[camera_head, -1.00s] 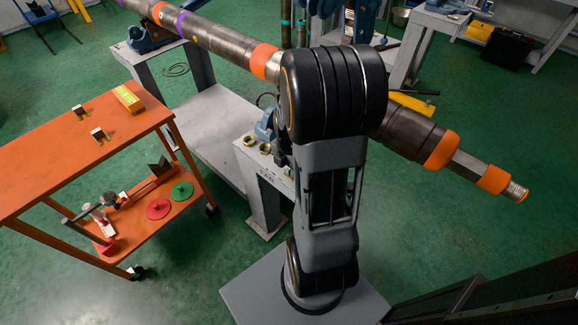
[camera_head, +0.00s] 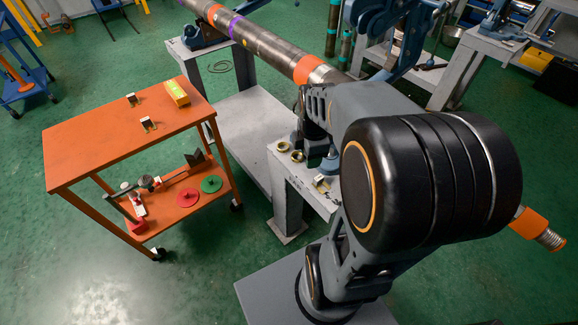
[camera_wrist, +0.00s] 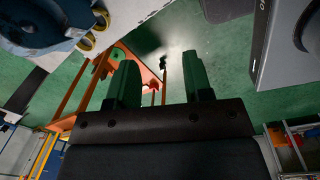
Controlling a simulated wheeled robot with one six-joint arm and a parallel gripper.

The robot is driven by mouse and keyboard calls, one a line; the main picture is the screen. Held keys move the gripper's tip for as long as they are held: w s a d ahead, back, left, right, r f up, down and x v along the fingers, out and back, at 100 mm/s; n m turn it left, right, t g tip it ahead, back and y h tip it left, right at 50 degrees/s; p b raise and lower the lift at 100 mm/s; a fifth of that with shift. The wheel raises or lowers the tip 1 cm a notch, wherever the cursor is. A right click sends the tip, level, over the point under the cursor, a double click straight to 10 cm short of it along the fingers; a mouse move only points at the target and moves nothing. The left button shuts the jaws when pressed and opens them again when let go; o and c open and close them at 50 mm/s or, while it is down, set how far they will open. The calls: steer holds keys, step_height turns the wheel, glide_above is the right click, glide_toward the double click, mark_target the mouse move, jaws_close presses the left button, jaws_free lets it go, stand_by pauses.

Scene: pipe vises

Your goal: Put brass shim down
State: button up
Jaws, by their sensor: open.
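My gripper (camera_wrist: 160,76) is open in the wrist view, with two green fingers apart and nothing visible between them. In the head view my arm reaches over the pale bench (camera_head: 292,172), and the fingers cannot be made out. Two brass-coloured rings (camera_head: 290,151) lie near the bench's left edge; they also show at the upper left of the wrist view (camera_wrist: 92,32), beside the blue vise (camera_wrist: 40,22). A small pale piece with a yellowish tint (camera_head: 321,182) lies on the bench nearer me. I cannot tell for sure which thing is the brass shim.
An orange cart (camera_head: 85,150) stands left of the bench. Its top holds two small blocks (camera_head: 148,123) and a yellow box (camera_head: 177,92); red and green discs (camera_head: 211,184) lie on its lower shelf. A long pipe (camera_head: 270,52) crosses behind my arm. Green floor is open in front of the cart.

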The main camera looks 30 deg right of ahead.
steer(key=s+a+r+m+t, duration=0.1)
steer(key=s+a+m, duration=0.1)
steer(key=a+m, duration=0.3)
steer(key=s+a+r+m+t, duration=0.1)
steer(key=a+m, duration=0.4)
steer(key=m, duration=0.5)
steer(key=shift+s+a+r, duration=0.35)
steer(key=shift+a+r, duration=0.05)
steer(key=shift+r, duration=0.3)
